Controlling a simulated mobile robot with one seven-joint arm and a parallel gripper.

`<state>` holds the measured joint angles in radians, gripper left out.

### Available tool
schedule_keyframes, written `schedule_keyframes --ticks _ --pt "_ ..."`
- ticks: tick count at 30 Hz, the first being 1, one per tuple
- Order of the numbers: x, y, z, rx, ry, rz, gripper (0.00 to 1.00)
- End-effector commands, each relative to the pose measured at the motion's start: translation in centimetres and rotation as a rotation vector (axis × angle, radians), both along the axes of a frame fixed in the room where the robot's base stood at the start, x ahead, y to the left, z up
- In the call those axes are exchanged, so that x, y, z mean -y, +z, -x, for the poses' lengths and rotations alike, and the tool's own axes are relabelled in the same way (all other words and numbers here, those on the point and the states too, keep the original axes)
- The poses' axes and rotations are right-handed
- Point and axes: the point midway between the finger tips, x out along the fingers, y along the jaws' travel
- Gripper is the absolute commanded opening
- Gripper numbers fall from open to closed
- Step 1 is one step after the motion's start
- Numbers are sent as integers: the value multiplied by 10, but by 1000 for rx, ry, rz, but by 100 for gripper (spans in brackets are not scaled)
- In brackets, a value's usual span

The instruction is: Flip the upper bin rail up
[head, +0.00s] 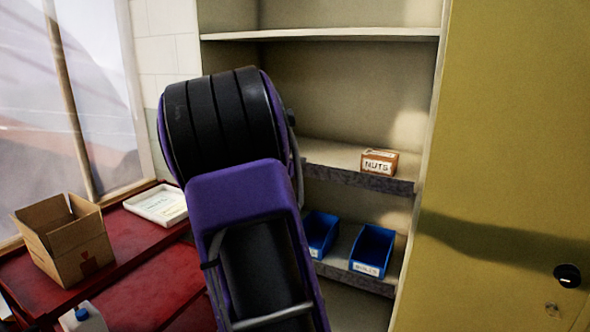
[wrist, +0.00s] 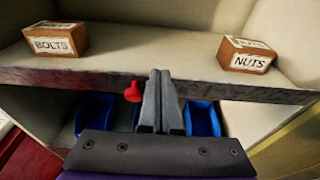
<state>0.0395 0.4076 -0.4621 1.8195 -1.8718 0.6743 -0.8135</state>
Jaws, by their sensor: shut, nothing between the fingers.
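The upper bin rail looks to be the dark, scuffed strip along the front edge of the middle shelf; it shows in the head view (head: 358,177) and in the wrist view (wrist: 60,77). A red knob (wrist: 132,92) sits at or just below this strip, immediately left of my fingers. My gripper (wrist: 159,76) is shut and empty, with its fingertips in front of the strip near its middle. Whether the fingertips touch the strip or the knob I cannot tell. In the head view my arm hides the gripper, the knob and the strip's left part.
On the shelf stand a BOLTS box (wrist: 54,39) and a NUTS box (wrist: 246,54). Blue bins (head: 372,250) sit on the shelf below. A yellow door (head: 500,150) stands at right. A red bench (head: 150,287) with an open cardboard box (head: 72,247) is at left.

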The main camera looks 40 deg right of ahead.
Motion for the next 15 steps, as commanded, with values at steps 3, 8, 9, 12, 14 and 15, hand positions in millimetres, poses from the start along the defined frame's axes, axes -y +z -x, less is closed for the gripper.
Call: schedule_keyframes --ticks 3,8,9,12,14,15 --pt "6 4 -2 0 0 1 0" --pt "13 8 -5 -1 0 1 0" --pt "14 8 -6 -1 0 1 0" --pt "17 9 -7 0 0 0 0" --pt "19 10 -8 0 0 -1 0" --pt "20 10 -8 0 0 -1 0"
